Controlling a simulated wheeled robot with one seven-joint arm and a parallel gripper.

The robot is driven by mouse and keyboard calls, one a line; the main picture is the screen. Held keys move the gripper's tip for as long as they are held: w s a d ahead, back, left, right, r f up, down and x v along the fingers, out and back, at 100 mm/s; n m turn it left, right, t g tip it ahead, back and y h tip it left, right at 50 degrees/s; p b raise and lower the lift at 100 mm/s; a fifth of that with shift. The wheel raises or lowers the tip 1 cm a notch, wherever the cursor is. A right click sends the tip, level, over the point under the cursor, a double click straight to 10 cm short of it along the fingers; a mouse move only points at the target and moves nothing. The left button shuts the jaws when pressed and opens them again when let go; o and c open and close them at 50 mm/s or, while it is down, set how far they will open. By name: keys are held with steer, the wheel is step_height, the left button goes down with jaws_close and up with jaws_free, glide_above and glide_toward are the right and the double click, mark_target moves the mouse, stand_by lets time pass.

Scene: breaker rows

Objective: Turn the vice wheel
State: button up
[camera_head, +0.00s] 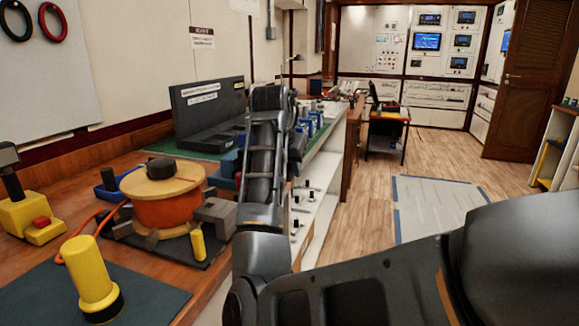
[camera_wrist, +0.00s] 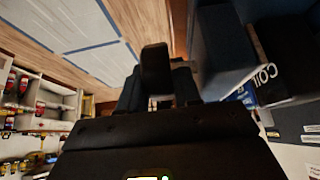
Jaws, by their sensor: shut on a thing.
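In the wrist view my gripper (camera_wrist: 158,95) is shut on a dark, rounded upright piece (camera_wrist: 155,68), which looks like the vice wheel seen nearly edge-on. A short grey metal part joins it on the right to a large blue body (camera_wrist: 225,45), apparently the vice. In the head view my arm reaches up over the bench edge and hides the gripper and the wheel. Blue parts (camera_head: 228,163) show just left of the arm, and more blue pieces (camera_head: 305,126) stand beyond it on the right. How far the wheel is turned cannot be told.
An orange cable reel (camera_head: 164,208) on a dark base, a yellow cylinder (camera_head: 92,275) and a yellow block with a red button (camera_head: 35,217) stand on the wooden bench at left. A dark panel (camera_head: 205,108) stands behind.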

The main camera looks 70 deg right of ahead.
steer(key=h, duration=0.3)
steer(key=shift+a+b, duration=0.2)
steer(key=shift+b, duration=0.1)
steer(key=shift+h+b, duration=0.4)
steer(key=shift+h, duration=0.4)
steer(key=shift+a+r, duration=0.1)
steer(key=o, duration=0.7)
steer(key=shift+r, duration=0.1)
